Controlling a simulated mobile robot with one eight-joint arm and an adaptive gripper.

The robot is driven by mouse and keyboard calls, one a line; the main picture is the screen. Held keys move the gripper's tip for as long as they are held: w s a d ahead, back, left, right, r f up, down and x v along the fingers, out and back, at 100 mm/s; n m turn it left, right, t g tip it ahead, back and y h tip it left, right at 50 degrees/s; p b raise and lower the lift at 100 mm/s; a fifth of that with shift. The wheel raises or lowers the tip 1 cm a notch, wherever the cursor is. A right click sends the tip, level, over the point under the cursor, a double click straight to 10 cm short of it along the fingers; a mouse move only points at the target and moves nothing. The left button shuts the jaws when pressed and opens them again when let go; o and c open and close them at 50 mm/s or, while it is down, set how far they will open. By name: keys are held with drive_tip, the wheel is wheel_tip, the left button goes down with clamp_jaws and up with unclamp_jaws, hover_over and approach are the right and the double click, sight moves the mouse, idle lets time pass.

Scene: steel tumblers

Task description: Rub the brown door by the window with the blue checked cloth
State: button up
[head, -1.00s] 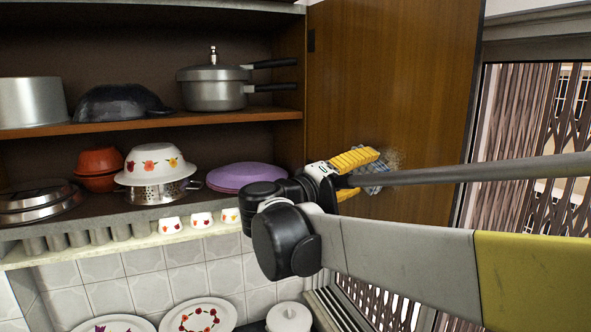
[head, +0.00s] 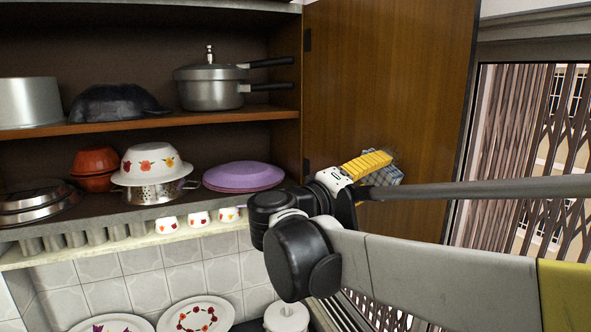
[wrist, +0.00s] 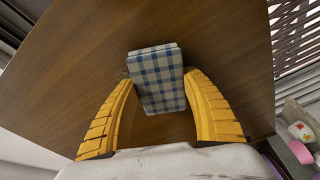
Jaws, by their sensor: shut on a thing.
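The brown door (head: 400,90) stands open at the cupboard's right side, beside the window; its wood fills much of the wrist view (wrist: 75,50). The folded blue and white checked cloth (wrist: 158,75) is between the yellow fingers of my gripper (wrist: 157,82), which is shut on it. In the head view the cloth (head: 387,177) is at the lower part of the door, partly hidden by a finger and my arm. It looks to be against the door or very close; contact cannot be told for sure. A faint pale patch (head: 393,154) shows on the door by the fingertips.
The window (head: 555,140) with a folding metal grille is right of the door. Left are open shelves with a pressure cooker (head: 212,85), a flowered bowl (head: 152,165) and purple plates (head: 243,176). Small cups (head: 198,217) stand on a ledge below. Plates lean against the tiles.

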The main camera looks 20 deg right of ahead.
sight(397, 166)
drive_tip(key=shift+s+d+p, duration=0.25)
drive_tip(key=shift+s, duration=0.65)
drive_tip(key=shift+s+d+p, duration=0.25)
drive_tip(key=shift+s, duration=0.65)
drive_tip(key=shift+w+a+b, duration=0.25)
drive_tip(key=shift+w+b, duration=0.1)
drive_tip(key=shift+w, duration=0.95)
drive_tip(key=shift+w+a+b, duration=0.3)
drive_tip(key=shift+w, duration=1)
drive_tip(key=shift+w+a+b, duration=0.25)
drive_tip(key=shift+w+b, duration=0.1)
drive_tip(key=shift+w, duration=0.95)
drive_tip(key=shift+s+r+p, duration=0.1)
drive_tip(key=shift+r+p, duration=0.8)
drive_tip(key=shift+r, duration=0.3)
drive_tip(key=shift+s+d+p, duration=0.25)
drive_tip(key=shift+s, duration=1.05)
drive_tip(key=shift+s+d+p, duration=0.25)
drive_tip(key=shift+s+p, duration=0.05)
drive_tip(key=shift+s, duration=0.95)
drive_tip(key=shift+s+d+p, duration=0.25)
drive_tip(key=shift+s, duration=1.05)
drive_tip(key=shift+w+f, duration=0.1)
drive_tip(key=shift+w, duration=0.05)
